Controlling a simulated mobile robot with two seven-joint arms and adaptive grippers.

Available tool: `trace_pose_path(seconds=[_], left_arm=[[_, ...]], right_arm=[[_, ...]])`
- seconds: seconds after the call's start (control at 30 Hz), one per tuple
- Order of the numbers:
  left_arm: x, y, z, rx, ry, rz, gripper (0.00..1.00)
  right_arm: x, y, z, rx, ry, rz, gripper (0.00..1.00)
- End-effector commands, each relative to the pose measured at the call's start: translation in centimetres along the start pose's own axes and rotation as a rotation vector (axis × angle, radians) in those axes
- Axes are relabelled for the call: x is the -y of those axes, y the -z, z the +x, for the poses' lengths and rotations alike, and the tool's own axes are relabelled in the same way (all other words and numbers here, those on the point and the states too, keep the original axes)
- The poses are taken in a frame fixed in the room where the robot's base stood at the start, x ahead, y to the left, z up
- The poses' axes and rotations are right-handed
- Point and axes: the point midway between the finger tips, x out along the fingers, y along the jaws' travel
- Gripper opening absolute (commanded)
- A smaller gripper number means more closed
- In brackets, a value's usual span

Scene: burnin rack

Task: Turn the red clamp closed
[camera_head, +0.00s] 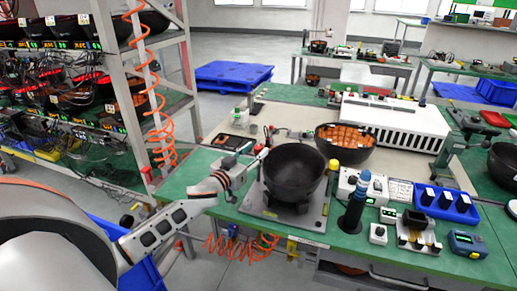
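My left gripper (258,158) reaches in from the left over the green workbench (185,182). Its fingertips are at the left rim of a black bowl (294,170), which sits on a grey metal fixture plate (308,217). The fingers are too small to show whether they are open or shut. A small red part (268,130), possibly the red clamp, shows just behind the fingertips; its exact shape and position cannot be made out. The gripper may hide part of it. My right gripper is not in view.
A second bowl with orange contents (345,137) and a long white slotted unit (395,125) stand behind. A dark blue stacked post (354,205), a blue tray (445,202) and small devices crowd the right. A rack with coiled orange hose (150,90) stands left.

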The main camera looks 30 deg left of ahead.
Motion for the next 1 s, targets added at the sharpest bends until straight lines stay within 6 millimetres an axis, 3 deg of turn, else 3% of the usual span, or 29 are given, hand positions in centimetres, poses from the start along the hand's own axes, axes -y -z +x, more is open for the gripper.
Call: trace_pose_path(seconds=[0.2,0.57,0.7,1.0], left_arm=[[0.0,0.0,2.0,0.000,0.000,0.000,0.37],[0.0,-0.1,2.3,0.001,0.000,0.000,0.37],[0.0,-0.1,2.3,0.001,0.000,0.000,0.01],[0.1,0.0,2.3,0.001,-0.013,0.002,0.00]], right_arm=[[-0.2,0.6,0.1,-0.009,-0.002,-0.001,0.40],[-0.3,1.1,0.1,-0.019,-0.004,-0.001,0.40],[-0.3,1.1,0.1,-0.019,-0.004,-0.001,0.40],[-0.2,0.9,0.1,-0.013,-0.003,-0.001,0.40]])
